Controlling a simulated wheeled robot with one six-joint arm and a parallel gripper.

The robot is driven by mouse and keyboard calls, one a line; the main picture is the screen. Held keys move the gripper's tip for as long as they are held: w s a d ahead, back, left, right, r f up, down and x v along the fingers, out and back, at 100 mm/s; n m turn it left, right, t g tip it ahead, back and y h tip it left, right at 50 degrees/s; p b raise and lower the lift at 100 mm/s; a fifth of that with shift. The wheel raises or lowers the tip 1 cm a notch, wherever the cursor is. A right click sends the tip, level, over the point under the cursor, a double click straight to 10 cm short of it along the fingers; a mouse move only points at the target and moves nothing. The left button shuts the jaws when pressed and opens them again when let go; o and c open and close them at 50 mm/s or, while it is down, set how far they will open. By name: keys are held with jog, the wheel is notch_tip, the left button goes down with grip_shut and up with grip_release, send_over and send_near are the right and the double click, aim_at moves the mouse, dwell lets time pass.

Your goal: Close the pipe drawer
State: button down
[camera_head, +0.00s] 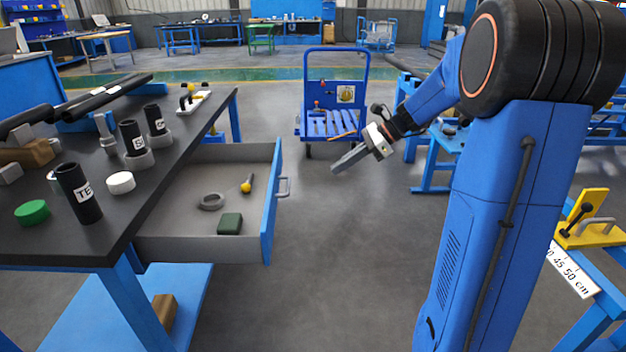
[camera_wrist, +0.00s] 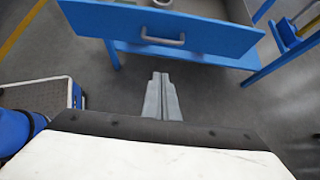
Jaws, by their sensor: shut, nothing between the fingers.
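The drawer (camera_head: 185,247) is pulled out from under the black-topped workbench, with a grey inside and a blue front panel (camera_head: 269,210). A grey handle (camera_head: 284,187) sits on the outer face of the front; in the wrist view the handle (camera_wrist: 162,40) shows above my fingers. In the drawer lie a grey ring (camera_head: 212,201), a dark green block (camera_head: 230,223) and a yellow-ended tool (camera_head: 246,186). My gripper (camera_head: 337,167) is shut and empty, in the air to the right of the drawer front, apart from it. In the wrist view my fingers (camera_wrist: 161,80) point toward the drawer front.
The workbench (camera_head: 110,235) carries black pipes, a green cap (camera_head: 32,212) and a white cap (camera_head: 120,182). A blue cart (camera_head: 332,105) stands behind my gripper. Another blue bench with a ruler (camera_head: 573,270) is at right. The floor between drawer and arm is clear.

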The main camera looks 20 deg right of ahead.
jog(key=a+r+x, duration=0.1)
jog(key=r+x, duration=0.1)
jog(key=x, duration=1)
jog(key=shift+w+a, duration=0.3)
jog(key=shift+a, duration=0.25)
send_over(209, 201)
jog(key=d, duration=0.1)
jog(key=shift+s+d, duration=0.15)
jog(key=shift+s, duration=0.15)
jog(key=shift+w+a, duration=0.2)
jog(key=shift+a, duration=0.35)
jog(key=shift+r, duration=0.1)
jog(key=shift+a+r, duration=0.1)
jog(key=shift+a, duration=0.05)
jog(key=shift+w, duration=0.1)
